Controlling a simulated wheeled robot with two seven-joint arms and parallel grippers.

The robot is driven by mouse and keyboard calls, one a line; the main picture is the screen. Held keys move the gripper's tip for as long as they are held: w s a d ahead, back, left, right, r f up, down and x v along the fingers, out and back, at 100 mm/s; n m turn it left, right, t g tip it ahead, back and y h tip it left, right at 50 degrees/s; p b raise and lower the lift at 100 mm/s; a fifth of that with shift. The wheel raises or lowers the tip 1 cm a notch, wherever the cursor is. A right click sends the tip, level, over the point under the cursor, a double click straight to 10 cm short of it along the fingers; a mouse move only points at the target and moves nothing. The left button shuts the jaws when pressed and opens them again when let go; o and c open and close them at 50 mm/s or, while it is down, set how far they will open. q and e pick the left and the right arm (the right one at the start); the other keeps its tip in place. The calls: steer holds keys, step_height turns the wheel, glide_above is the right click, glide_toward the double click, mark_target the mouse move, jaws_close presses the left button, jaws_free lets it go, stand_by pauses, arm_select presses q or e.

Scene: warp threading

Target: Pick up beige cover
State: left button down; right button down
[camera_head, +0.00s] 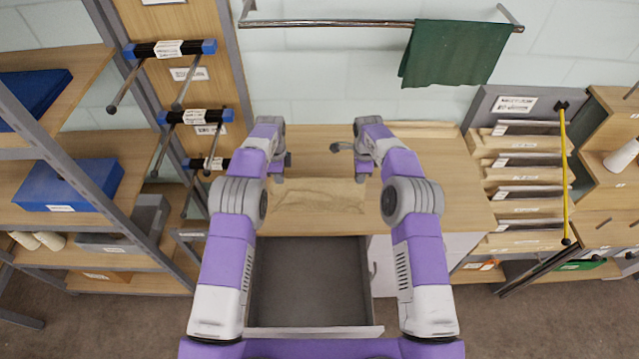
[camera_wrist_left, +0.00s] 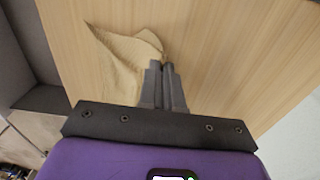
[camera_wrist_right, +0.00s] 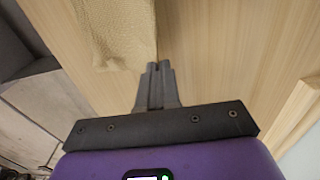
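The beige cover (camera_head: 318,197) is a wrinkled, textured sheet over the wooden table, between my two grippers. In the left wrist view the cover (camera_wrist_left: 125,62) is creased, with folds running to the fingertips. My left gripper (camera_head: 280,178) is shut on the cover's left end, and its fingers (camera_wrist_left: 161,64) are close together. My right gripper (camera_head: 364,175) is shut at the cover's right end, and its fingers (camera_wrist_right: 158,66) meet the edge of the cover (camera_wrist_right: 118,32). The cloth between the fingertips is mostly hidden in both wrist views.
The wooden table (camera_head: 440,185) is otherwise largely clear. An open grey drawer (camera_head: 308,285) stands below its front edge. A green cloth (camera_head: 455,53) hangs on a wall rail. Shelves with blue boxes (camera_head: 70,185) stand at the left; a slotted rack (camera_head: 520,190) stands at the right.

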arm_select(q)
steer(key=shift+r, duration=0.3)
arm_select(e)
steer(key=shift+r, duration=0.35)
